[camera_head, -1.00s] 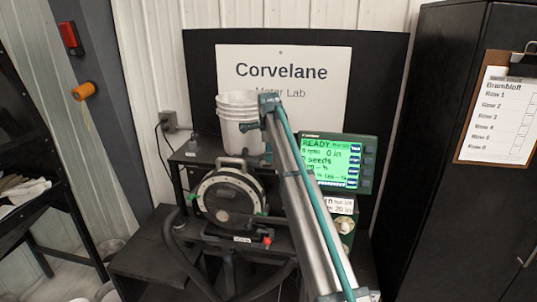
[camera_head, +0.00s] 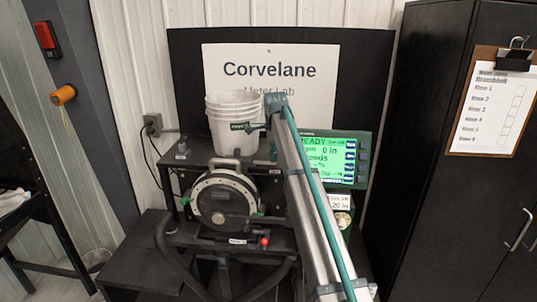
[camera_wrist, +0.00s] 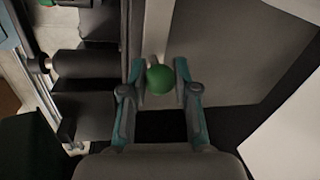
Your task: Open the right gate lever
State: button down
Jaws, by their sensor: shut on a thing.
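In the wrist view, a green ball knob (camera_wrist: 160,80) sits between the fingers of my gripper (camera_wrist: 160,67), which is shut on it. A pale bar (camera_wrist: 158,30) runs upward in the picture beyond the knob. In the head view, the round seed meter (camera_head: 222,200) stands on a dark stand, with a small green tip at its left side and a green part at its lower right. My arm crosses in front of the stand's right part. My gripper cannot be made out in the head view, and the held knob cannot be picked out there.
A white bucket stack (camera_head: 233,120) stands behind the meter. A green-lit monitor (camera_head: 330,160) is partly covered by my arm. A red knob (camera_head: 264,242) is low on the stand. A black cabinet (camera_head: 440,150) with a clipboard (camera_head: 492,103) is at the right.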

jog(key=c, duration=0.9)
grip_release()
jog(key=shift+o, duration=0.2)
notch_tip(320, 180, up, 12)
jog(key=s, duration=0.2)
jog(key=shift+s, duration=0.15)
jog(key=shift+d+f, duration=0.1)
